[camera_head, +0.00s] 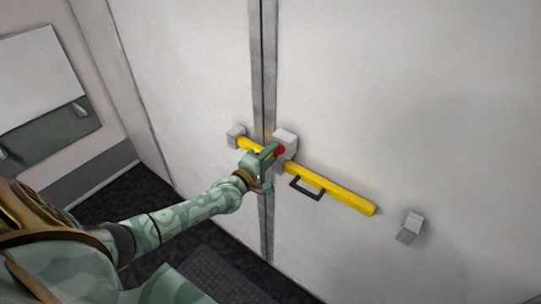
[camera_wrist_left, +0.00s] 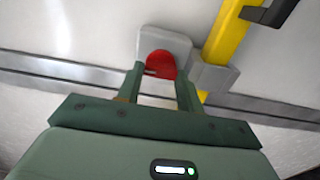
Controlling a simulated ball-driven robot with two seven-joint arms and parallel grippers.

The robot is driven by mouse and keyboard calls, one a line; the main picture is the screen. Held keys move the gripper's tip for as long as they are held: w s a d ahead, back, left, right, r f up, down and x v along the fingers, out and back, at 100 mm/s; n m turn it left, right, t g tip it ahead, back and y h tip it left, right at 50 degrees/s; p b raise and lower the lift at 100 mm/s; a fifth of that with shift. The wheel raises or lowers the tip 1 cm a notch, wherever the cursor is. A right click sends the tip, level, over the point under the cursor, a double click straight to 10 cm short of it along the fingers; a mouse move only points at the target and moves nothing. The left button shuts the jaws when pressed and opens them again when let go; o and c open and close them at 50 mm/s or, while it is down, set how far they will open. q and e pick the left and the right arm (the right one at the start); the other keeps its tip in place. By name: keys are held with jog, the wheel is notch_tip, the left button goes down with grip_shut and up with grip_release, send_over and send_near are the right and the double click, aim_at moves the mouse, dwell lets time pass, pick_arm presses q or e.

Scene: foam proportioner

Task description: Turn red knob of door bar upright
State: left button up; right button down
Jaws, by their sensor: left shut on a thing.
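The red knob (camera_head: 280,150) sits on a grey block on the door, at the yellow door bar (camera_head: 335,190). The bar slopes down to the right in the head view and has a black handle. My left gripper (camera_head: 271,153) is at the knob and partly hides it. In the left wrist view, the red knob (camera_wrist_left: 160,64) lies between the tips of the two green fingers, and my left gripper (camera_wrist_left: 158,72) is shut on it. The yellow bar (camera_wrist_left: 225,40) runs just right of the fingers there. My right gripper is not in view.
A grey bracket (camera_head: 236,134) holds the bar's left end. Another grey bracket (camera_head: 410,228) stands empty on the right door, beyond the bar's right end. A dark vertical seam (camera_head: 263,70) parts the two doors. A wall panel (camera_head: 45,90) is at the far left.

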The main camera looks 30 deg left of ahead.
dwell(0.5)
pick_arm(q)
jog(key=o, duration=1)
jog(key=s, duration=0.5)
jog(key=s+a, duration=0.1)
jog(key=s, duration=1)
jog(key=shift+s+a+p, duration=0.15)
jog(key=shift+p, duration=0.15)
